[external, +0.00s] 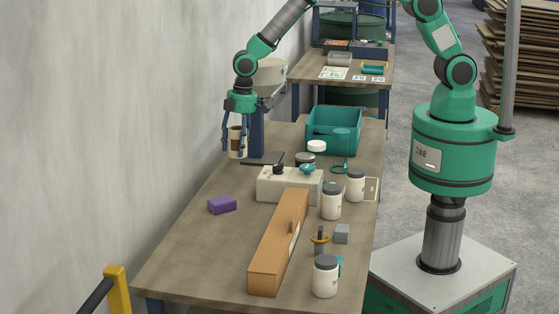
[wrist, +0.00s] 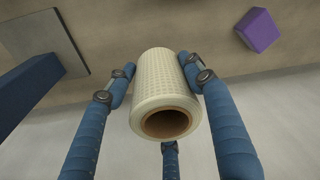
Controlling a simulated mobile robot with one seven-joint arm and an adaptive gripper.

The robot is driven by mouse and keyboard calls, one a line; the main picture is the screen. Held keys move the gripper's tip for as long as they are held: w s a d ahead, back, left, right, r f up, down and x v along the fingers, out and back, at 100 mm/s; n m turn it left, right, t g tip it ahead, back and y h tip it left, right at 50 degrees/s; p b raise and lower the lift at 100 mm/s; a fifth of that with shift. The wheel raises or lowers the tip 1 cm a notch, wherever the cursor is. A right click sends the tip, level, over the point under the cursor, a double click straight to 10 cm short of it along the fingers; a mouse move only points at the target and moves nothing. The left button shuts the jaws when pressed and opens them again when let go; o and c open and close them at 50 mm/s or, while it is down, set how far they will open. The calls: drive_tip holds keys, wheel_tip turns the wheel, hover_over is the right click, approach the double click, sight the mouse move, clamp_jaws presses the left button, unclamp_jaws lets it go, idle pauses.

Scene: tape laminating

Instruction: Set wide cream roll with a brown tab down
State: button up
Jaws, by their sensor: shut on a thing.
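The wide cream roll (wrist: 158,72) has a textured side and a brown core showing at its near end in the wrist view. My gripper (wrist: 155,85) has blue fingers shut around the roll, two at its sides and one below. In the external view my gripper (external: 236,128) points down with the cream roll (external: 237,148) between its fingers, near the wall-side edge of the table (external: 190,255). A brown patch shows on the roll there. I cannot tell whether the roll touches the tabletop.
A blue column on a dark base plate (external: 262,158) stands just right of the roll. A purple block (external: 222,205) lies nearer the camera. A beige box (external: 288,186), white jars (external: 331,203), a long orange-brown box (external: 279,245) and a teal crate (external: 309,140) occupy the table. The front-left tabletop is clear.

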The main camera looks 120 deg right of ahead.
drive_tip(key=w+a, duration=0.2)
drive_tip(key=a, duration=0.2)
drive_tip(key=w+a+f+n, duration=0.1)
drive_tip(key=w+a, duration=0.2)
drive_tip(key=a, duration=0.1)
drive_tip(key=w+a+f+n, duration=0.1)
drive_tip(key=w+a, duration=0.2)
drive_tip(key=a, duration=0.2)
drive_tip(key=shift+c, duration=0.2)
drive_tip(key=w+a+f+n, duration=0.1)
drive_tip(key=w+a, duration=0.1)
drive_tip(key=a, duration=0.4)
drive_tip(key=w+a, duration=0.2)
drive_tip(key=a, duration=0.4)
drive_tip(key=w+a+f+n, duration=0.1)
drive_tip(key=w+a, duration=0.1)
drive_tip(key=a, duration=0.4)
drive_tip(key=shift+w+a+f+n, duration=0.15)
drive_tip(key=shift+w+f+n, duration=0.1)
drive_tip(key=shift+f+n, duration=0.1)
drive_tip(key=w+b, duration=0.1)
drive_tip(key=w, duration=0.4)
drive_tip(key=w+f+b, duration=0.1)
drive_tip(key=w, duration=0.4)
drive_tip(key=w+b, duration=0.1)
drive_tip(key=w, duration=0.5)
drive_tip(key=shift+d+f, duration=0.25)
drive_tip(key=shift+f+b, duration=0.6)
drive_tip(key=shift+f, duration=1.15)
drive_tip(key=shift+f, duration=0.1)
